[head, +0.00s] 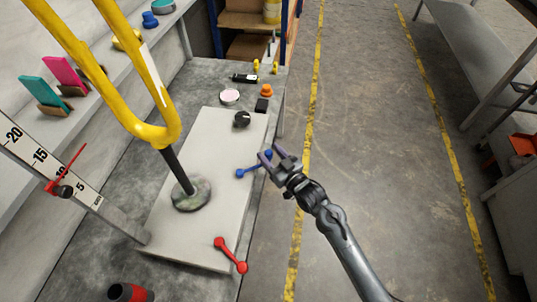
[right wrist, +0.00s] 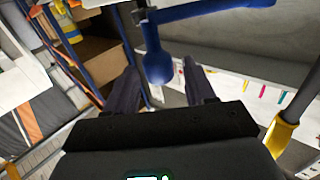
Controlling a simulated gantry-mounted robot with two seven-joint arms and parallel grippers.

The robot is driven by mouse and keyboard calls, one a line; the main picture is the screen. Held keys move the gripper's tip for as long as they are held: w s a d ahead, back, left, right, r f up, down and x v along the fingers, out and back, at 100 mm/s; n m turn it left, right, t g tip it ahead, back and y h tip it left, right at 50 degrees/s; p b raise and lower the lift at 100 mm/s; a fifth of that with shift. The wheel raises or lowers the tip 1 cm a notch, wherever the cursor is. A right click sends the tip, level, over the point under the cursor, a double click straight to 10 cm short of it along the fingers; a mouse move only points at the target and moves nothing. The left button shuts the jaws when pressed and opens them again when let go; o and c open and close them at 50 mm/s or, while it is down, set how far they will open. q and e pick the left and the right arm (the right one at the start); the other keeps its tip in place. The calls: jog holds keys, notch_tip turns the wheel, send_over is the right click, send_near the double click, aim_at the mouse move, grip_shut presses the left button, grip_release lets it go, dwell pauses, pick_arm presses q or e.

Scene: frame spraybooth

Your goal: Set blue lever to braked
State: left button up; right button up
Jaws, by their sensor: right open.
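The blue lever (head: 249,169) is on the right side of the pale grey panel (head: 215,135), its arm slanting up and right to a round knob. My right gripper (head: 272,154) is open at the knob end of the lever. No marking for braked is readable. My left gripper is not in view.
A red lever (head: 231,255) and a black knob (head: 242,119) are on the same panel. A yellow frame (head: 150,130) stands on a dark post left of the blue lever. Small items lie behind the panel. The floor (head: 370,150) to the right is clear.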

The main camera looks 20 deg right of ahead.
jog(key=shift+w+a, duration=0.2)
jog(key=shift+w, duration=0.4)
grip_shut()
